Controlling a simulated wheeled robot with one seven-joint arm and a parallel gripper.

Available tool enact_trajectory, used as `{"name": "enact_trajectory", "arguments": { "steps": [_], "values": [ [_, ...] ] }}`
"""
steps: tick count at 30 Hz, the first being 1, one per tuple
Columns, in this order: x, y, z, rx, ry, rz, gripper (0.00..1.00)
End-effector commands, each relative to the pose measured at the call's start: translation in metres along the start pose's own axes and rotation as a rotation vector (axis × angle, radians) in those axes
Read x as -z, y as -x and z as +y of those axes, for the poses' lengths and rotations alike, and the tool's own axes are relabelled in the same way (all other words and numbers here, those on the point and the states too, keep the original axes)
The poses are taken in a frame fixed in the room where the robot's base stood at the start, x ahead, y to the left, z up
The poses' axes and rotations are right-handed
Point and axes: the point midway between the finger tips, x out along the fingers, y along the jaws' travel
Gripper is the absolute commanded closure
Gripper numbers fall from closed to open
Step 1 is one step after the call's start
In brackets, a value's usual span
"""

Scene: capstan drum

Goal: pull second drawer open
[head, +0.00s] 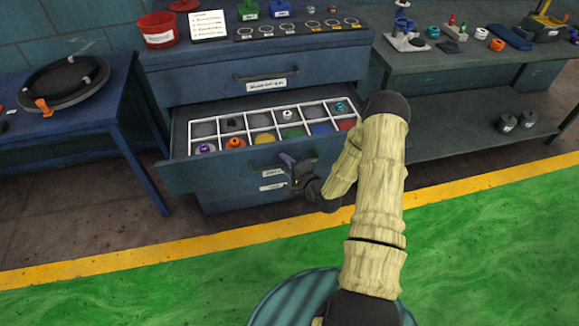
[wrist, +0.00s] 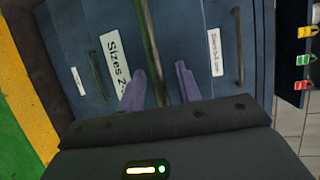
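The second drawer (head: 225,180) of the blue cabinet stands pulled out below the shut top drawer (head: 205,87), showing a white divided grid inside. My gripper (head: 291,168), with purple fingers, is at this drawer's front, by the right part of its handle. In the wrist view the fingers (wrist: 160,82) are apart, one on each side of the long bar handle (wrist: 150,40), with a visible gap on both sides. A white label reading "Sizes 2-" (wrist: 117,58) is beside the handle. The right end of the drawer front is partly hidden by my arm.
The drawer holds several coloured parts, such as an orange one (head: 235,142). A lower drawer with a label (head: 271,187) is below. A blue table (head: 60,125) stands left, and a grey bench (head: 460,70) right. The green floor in front is clear.

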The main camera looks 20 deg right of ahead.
Motion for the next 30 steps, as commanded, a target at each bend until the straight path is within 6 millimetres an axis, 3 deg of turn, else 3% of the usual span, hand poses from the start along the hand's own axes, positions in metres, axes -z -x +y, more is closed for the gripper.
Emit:
{"name": "enact_trajectory", "arguments": {
  "steps": [8, 30],
  "values": [
    [0.001, 0.024, 0.0, -0.002, -0.001, 0.001, 0.66],
    [0.001, 0.164, 0.001, -0.002, -0.002, 0.004, 0.66]
  ]
}}
